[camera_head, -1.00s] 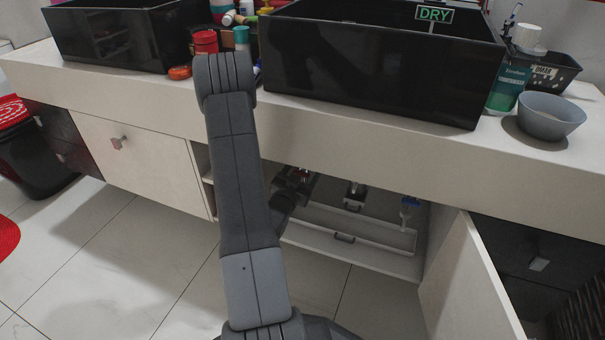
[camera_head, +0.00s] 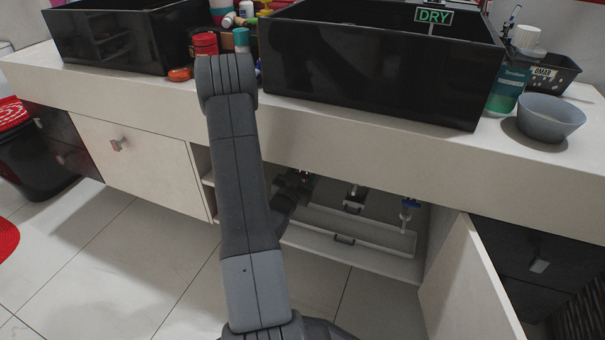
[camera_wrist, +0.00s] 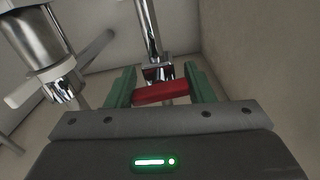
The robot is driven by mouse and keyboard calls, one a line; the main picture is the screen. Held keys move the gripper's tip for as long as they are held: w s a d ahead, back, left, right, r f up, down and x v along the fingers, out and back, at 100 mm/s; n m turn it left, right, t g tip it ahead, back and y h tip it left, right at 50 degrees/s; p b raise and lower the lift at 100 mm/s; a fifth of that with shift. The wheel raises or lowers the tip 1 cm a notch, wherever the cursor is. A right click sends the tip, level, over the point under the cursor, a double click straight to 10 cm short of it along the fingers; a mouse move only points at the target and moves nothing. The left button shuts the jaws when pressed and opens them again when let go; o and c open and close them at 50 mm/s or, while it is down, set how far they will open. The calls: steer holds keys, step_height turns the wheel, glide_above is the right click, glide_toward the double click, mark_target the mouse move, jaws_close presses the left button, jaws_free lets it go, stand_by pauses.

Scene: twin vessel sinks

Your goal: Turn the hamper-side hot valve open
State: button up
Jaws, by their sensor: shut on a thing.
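A red valve handle (camera_wrist: 160,92) sits at the foot of a chrome pipe fitting (camera_wrist: 158,72) inside the open cabinet. My gripper (camera_wrist: 160,84) has its green fingers on the two ends of this red handle, and the handle lies crosswise between them, slightly tilted. In the head view my gripper (camera_head: 296,184) is in the cabinet's left part, dark and small, and hides most of the red handle. A blue valve handle (camera_head: 411,203) is at the cabinet's right side. The valve's inner state cannot be told.
A chrome drain pipe (camera_wrist: 38,40) stands close on the left in the wrist view, with a pale lever-like part beside it. A white tray (camera_head: 375,236) lies on the cabinet floor.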

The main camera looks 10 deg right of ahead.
steer(key=shift+n, duration=2.5)
steer(key=o, duration=0.9)
steer(key=shift+a, duration=0.1)
steer(key=shift+o, duration=0.2)
steer(key=p+v, duration=0.2)
steer(key=v, duration=1.1)
steer(key=shift+s+a, duration=0.2)
steer(key=shift+s, duration=0.15)
